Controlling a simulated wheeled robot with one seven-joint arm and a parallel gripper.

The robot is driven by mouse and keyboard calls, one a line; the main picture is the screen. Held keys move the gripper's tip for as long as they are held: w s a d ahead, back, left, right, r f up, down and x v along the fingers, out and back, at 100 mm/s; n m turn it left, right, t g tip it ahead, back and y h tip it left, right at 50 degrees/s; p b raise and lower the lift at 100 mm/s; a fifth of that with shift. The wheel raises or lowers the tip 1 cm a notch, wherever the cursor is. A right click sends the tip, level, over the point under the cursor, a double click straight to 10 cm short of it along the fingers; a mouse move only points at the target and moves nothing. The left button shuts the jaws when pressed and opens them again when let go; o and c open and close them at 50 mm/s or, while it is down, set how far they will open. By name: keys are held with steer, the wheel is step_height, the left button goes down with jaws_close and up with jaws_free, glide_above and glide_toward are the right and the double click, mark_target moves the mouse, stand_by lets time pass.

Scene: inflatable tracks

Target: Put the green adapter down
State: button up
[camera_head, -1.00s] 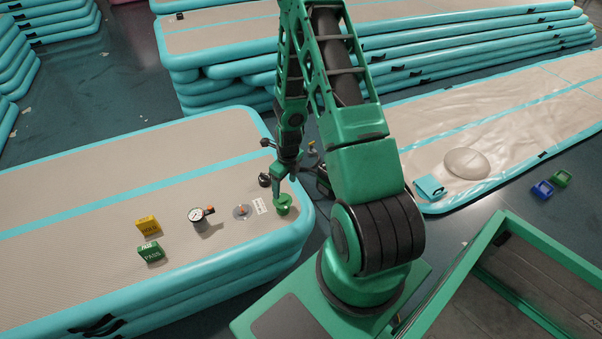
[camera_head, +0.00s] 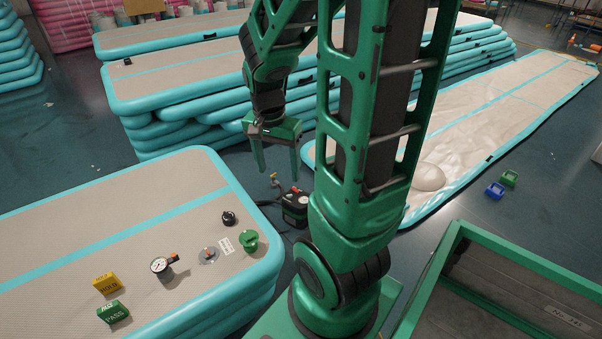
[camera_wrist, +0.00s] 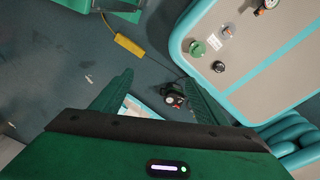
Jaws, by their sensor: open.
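The green adapter (camera_head: 248,240) sits on the near inflatable track (camera_head: 120,215), close to its right end. It also shows in the wrist view (camera_wrist: 198,48), beside a small white card. My gripper (camera_head: 279,175) is open and empty, raised over the floor beyond the track's end and apart from the adapter. In the wrist view my gripper's two fingers (camera_wrist: 155,80) are spread wide with nothing held between them.
Near the adapter are a black cap (camera_head: 229,218), a grey valve disc (camera_head: 208,256) and a pressure gauge (camera_head: 161,266). A yellow block (camera_head: 106,284) and a green PASS block (camera_head: 113,312) stand farther left. A black-and-red pump (camera_head: 295,206) is on the floor.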

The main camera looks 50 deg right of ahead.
steer(key=s+a+r+n, duration=0.2)
steer(key=s+r+n, duration=0.1)
steer(key=s, duration=0.3)
steer(key=s+a+r+n+y, duration=0.1)
steer(key=s+a+r+n, duration=0.1)
steer(key=s+r+n, duration=0.2)
steer(key=shift+s+a+n, duration=0.15)
steer(key=shift+s+n, duration=0.55)
steer(key=shift+s, duration=0.4)
steer(key=shift+w+f, duration=0.25)
steer(key=shift+w, duration=0.45)
